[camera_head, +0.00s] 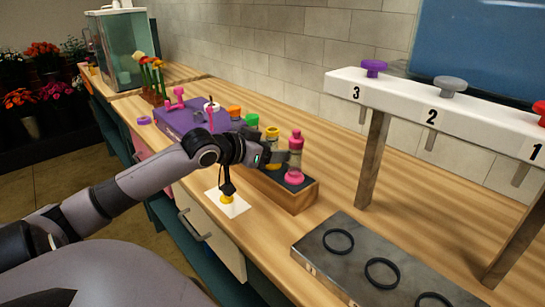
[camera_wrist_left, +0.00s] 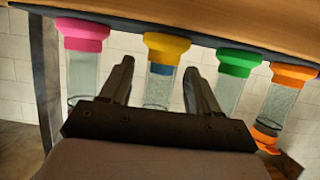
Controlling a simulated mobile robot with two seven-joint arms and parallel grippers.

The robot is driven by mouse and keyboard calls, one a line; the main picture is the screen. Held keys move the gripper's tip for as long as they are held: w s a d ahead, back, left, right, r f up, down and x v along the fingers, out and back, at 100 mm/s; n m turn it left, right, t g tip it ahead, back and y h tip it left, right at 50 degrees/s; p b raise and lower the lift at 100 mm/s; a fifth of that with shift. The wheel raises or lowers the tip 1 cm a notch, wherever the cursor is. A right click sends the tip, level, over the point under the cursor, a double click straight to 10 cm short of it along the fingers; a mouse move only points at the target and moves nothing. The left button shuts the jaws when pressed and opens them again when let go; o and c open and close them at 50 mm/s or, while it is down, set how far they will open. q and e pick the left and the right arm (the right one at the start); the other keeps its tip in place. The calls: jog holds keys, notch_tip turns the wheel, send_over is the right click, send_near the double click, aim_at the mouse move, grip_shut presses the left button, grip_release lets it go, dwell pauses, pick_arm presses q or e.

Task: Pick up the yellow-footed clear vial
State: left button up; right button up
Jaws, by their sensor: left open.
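The yellow-footed clear vial (camera_wrist_left: 159,88) appears upside down in the left wrist view, its yellow foot (camera_wrist_left: 167,46) near the top edge, with a blue band below it. My left gripper (camera_wrist_left: 160,68) is open, its fingers on either side of this vial in that view. I cannot tell whether they touch it. In the head view, the vial (camera_head: 272,134) stands in the wooden rack (camera_head: 297,198), partly hidden by my left gripper (camera_head: 263,154). Pink-footed (camera_wrist_left: 82,75), green-footed (camera_wrist_left: 229,92) and orange-footed (camera_wrist_left: 278,105) vials stand in the same row. My right gripper is not in view.
A white card (camera_head: 238,208) with a yellow piece (camera_head: 227,199) lies in front of the rack. A grey plate (camera_head: 320,262) with black rings lies at right. A white numbered stand (camera_head: 400,97) rises behind it. A purple box (camera_head: 172,118) stands farther left.

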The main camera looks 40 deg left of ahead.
pick_arm(q)
jog(key=shift+w, duration=0.15)
grip_shut()
jog(key=shift+r, duration=0.15)
notch_tip(320, 180, up, 20)
jog(key=p, duration=0.2)
jog(key=shift+p, duration=0.4)
